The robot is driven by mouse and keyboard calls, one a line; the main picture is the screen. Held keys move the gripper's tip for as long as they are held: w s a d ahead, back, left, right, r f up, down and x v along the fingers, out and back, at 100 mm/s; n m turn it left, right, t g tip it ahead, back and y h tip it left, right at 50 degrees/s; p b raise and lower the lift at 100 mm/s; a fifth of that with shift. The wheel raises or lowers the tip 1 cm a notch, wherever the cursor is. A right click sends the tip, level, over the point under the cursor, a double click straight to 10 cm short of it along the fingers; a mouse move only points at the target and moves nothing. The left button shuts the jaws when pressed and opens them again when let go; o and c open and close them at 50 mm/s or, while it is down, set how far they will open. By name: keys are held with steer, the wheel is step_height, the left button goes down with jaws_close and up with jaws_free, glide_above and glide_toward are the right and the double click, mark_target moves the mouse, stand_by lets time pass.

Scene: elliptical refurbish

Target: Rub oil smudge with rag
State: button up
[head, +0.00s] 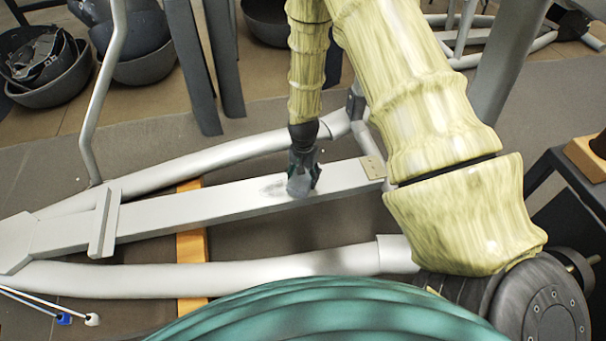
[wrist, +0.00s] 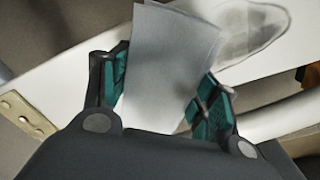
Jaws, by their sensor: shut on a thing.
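The oil smudge (head: 274,188) is a dark grey patch on top of the light grey metal beam (head: 215,201). In the wrist view the smudge (wrist: 235,35) shows at the upper right, partly hidden by the rag. The rag (wrist: 168,62) is a thin grey cloth between the green-padded fingers. My gripper (head: 302,178) is shut on it, pointing down over the beam just right of the smudge. In the wrist view my gripper (wrist: 165,92) has the rag extending past its fingertips toward the smudge. I cannot tell whether the rag touches the beam.
Curved grey tubes (head: 230,276) run in front of and behind the beam. An orange bar (head: 192,248) lies beneath. A tan bracket (head: 372,168) sits at the beam's right end. Upright dark posts (head: 222,60) and grey bowls (head: 52,75) stand behind. A dark table (head: 570,178) is at right.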

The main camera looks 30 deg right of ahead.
mark_target(293, 177)
steer(key=shift+w+a+r+p, duration=0.15)
steer(key=shift+a+p, duration=0.1)
steer(key=shift+a, duration=0.3)
steer(key=shift+w+a+f+p, duration=0.1)
steer(key=shift+w+a+p, duration=0.15)
steer(key=shift+a, duration=0.35)
steer(key=shift+w+a+r+p, duration=0.1)
steer(key=shift+a+p, duration=0.15)
steer(key=shift+a, duration=0.3)
steer(key=shift+w+a+p, duration=0.3)
steer(key=shift+a+p, duration=0.05)
steer(key=shift+a, duration=0.65)
steer(key=shift+w+a+p, duration=0.25)
steer(key=shift+a+p, duration=0.05)
steer(key=shift+a, duration=0.7)
steer(key=shift+w+a+p, duration=0.25)
steer(key=shift+a+p, duration=0.05)
steer(key=shift+a, duration=0.6)
steer(key=shift+w+a+p, duration=0.3)
steer(key=shift+a+p, duration=0.05)
steer(key=shift+a, duration=0.55)
steer(key=shift+w+a+p, duration=0.25)
steer(key=shift+a+p, duration=0.05)
steer(key=shift+a, duration=0.6)
steer(key=shift+w+a+f, duration=0.1)
steer(key=shift+a+f, duration=0.05)
steer(key=shift+a, duration=0.35)
steer(key=shift+w+a+f, duration=0.1)
steer(key=shift+a, duration=0.35)
